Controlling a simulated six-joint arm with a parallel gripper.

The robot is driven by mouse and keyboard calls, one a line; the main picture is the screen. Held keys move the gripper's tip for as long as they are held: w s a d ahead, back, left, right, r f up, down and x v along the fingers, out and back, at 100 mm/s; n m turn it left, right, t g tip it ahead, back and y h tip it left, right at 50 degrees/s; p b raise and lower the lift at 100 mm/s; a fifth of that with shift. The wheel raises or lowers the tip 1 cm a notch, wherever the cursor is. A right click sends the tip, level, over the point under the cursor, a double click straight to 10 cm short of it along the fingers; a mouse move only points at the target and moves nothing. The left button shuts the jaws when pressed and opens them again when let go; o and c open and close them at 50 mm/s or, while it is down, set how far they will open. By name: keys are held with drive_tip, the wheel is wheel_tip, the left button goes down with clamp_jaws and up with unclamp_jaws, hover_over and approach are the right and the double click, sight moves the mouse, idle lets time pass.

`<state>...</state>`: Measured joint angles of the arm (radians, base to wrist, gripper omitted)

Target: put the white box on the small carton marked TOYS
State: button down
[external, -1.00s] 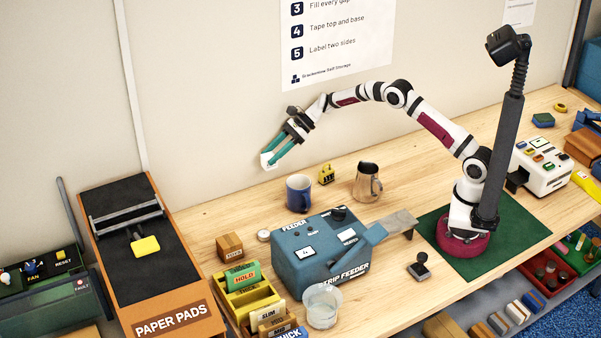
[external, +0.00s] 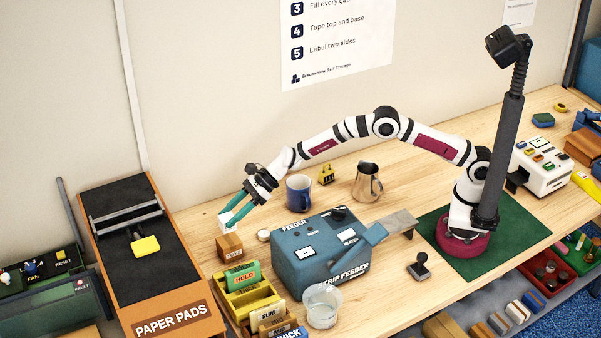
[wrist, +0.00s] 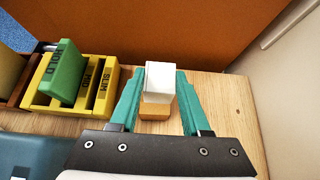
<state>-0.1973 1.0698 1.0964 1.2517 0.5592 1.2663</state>
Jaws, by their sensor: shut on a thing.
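The white box (external: 227,222) is held between the teal fingers of my gripper (external: 234,212), which is shut on it. In the wrist view the white box (wrist: 160,80) sits between the fingertips (wrist: 158,88). The small brown carton marked TOYS (external: 230,248) stands on the table just below the box in the external view. In the wrist view part of the carton (wrist: 155,111) shows under the box, and the rest is hidden. I cannot tell whether the box touches the carton.
A yellow rack (external: 250,298) with a green HOLD block (external: 245,274) stands in front of the carton. The blue strip feeder (external: 315,255) is to the right, with a small round white item (external: 264,236) between. A blue mug (external: 299,193) is behind. The orange PAPER PADS unit (external: 165,315) is to the left.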

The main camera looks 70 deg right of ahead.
drive_tip(key=f, duration=0.4)
drive_tip(key=shift+a+f, duration=0.15)
drive_tip(key=shift+a, duration=0.1)
drive_tip(key=shift+f, duration=0.15)
drive_tip(key=shift+c, duration=1.8)
unclamp_jaws()
